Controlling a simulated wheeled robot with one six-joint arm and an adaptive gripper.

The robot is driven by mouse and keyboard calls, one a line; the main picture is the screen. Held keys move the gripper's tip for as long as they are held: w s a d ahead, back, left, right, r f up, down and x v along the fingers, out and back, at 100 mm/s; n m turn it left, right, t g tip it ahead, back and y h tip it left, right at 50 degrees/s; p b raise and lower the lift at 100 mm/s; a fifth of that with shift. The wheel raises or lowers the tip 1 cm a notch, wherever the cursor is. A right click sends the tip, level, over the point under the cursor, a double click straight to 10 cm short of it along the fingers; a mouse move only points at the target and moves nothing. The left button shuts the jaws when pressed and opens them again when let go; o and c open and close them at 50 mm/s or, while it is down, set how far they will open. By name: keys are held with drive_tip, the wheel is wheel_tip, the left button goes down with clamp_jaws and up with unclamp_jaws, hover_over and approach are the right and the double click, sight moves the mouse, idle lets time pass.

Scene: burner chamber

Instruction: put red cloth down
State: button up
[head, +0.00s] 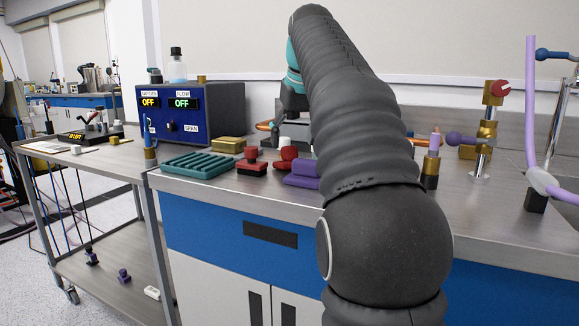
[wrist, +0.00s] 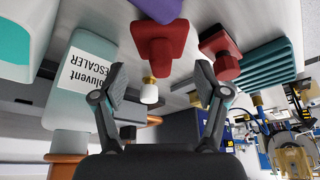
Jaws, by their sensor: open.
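No flat red cloth can be told apart. Two red knobbed blocks stand on the steel bench: a left one (head: 251,168) and one beside it (head: 288,154), partly near my arm. In the wrist view, which looks upside down, one red block (wrist: 156,48) lies beyond the gap between my fingers and the other red block (wrist: 222,45) is to its right. My gripper (wrist: 160,77) is open, with nothing seen held between its fingers. A small white-capped piece (wrist: 149,92) shows in the gap.
A purple block (head: 302,173) and a teal rack (head: 199,165) stand near the red blocks. A solvent bottle (wrist: 84,80) is close to my left finger in the wrist view. A blue control box (head: 192,110) stands behind. Brass fittings (head: 487,130) are at right.

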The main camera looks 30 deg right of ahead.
sight(291, 157)
drive_tip(key=shift+b+x, duration=0.9)
drive_tip(key=shift+x, duration=1.85)
drive_tip(key=shift+s+a, duration=0.1)
drive_tip(key=shift+s, duration=0.1)
drive_tip(key=c, duration=0.9)
